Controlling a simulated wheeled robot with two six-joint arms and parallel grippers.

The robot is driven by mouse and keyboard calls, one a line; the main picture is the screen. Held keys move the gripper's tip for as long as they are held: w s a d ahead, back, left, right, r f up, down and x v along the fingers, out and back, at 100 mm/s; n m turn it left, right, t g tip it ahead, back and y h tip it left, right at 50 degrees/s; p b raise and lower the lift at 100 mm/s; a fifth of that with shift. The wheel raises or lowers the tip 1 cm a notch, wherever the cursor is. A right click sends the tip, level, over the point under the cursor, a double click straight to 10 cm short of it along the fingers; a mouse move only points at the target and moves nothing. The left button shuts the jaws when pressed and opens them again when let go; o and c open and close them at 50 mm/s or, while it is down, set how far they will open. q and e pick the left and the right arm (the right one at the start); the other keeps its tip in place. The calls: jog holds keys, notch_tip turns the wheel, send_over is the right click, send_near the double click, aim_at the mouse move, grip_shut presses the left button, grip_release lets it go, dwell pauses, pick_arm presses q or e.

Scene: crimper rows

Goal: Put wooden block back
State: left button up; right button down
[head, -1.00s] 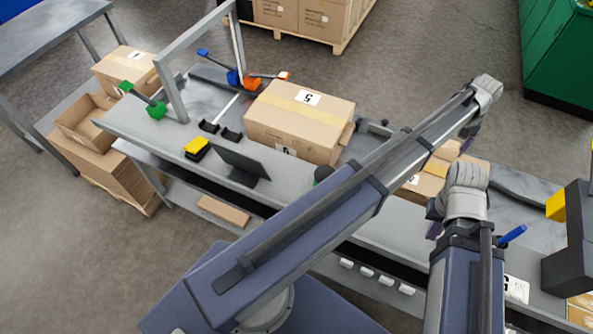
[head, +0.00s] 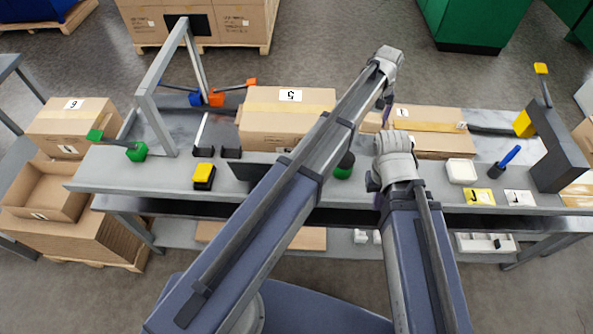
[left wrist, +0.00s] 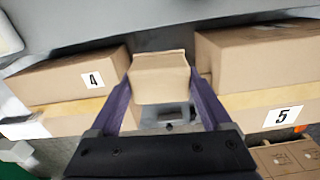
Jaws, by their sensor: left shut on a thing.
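A tan block (left wrist: 160,85), which I take for the wooden block, sits between the two purple fingers of my left gripper (left wrist: 160,78) in the left wrist view. The fingers are shut on its sides. It is in the gap between a carton marked 4 (left wrist: 70,78) and a carton marked 5 (left wrist: 262,60). I cannot tell whether it touches anything below. In the head view my left gripper (head: 386,100) is at the far side of the bench, mostly hidden by its arm. My right gripper (head: 373,182) is low over the bench, its fingers mostly hidden behind the wrist.
The grey bench (head: 265,187) runs across the head view. A metal frame (head: 163,110), a yellow-topped block (head: 204,175) and a dark panel (head: 250,172) stand at left. A white tray (head: 461,171), a blue-handled item (head: 506,160) and a dark stand (head: 556,150) are at right.

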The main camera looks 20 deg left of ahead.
pick_arm(q)
jog(key=s+a+r+p, duration=0.1)
jog(key=s+a, duration=1.4)
jog(key=shift+n, duration=0.4)
notch_tip(320, 180, down, 10)
jog(key=b, duration=1)
jog(key=shift+s+a, duration=0.1)
jog(key=shift+f, duration=0.1)
jog(key=o, duration=1)
